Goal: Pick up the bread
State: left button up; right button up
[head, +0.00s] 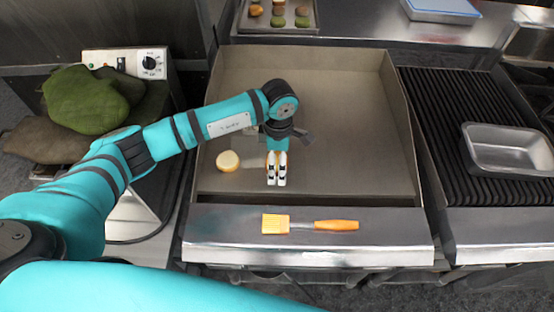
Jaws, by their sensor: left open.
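A small round pale-yellow piece with a browned edge (228,161), which looks like the bread, lies on the flat griddle (350,130) near its left front. My left gripper (277,182) points down over the griddle, a short way to the right of this piece and apart from it. Its fingers are open, with a narrow gap, and nothing shows held between them. The griddle surface directly behind the fingers is partly hidden. My right gripper is out of view.
A brush with an orange handle (335,225) lies on the griddle's front ledge. Green oven mitts (85,100) are at left. A metal pan (510,150) sits on the ribbed grill at right. A tray of small round items (278,22) stands behind. The griddle's right half is clear.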

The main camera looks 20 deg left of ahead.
aim_at(278, 160)
pick_arm(q)
jog(key=c, duration=1)
notch_tip(278, 160, up, 9)
jog(key=b, duration=0.2)
jog(key=shift+b, duration=0.35)
jog(key=shift+r, duration=0.5)
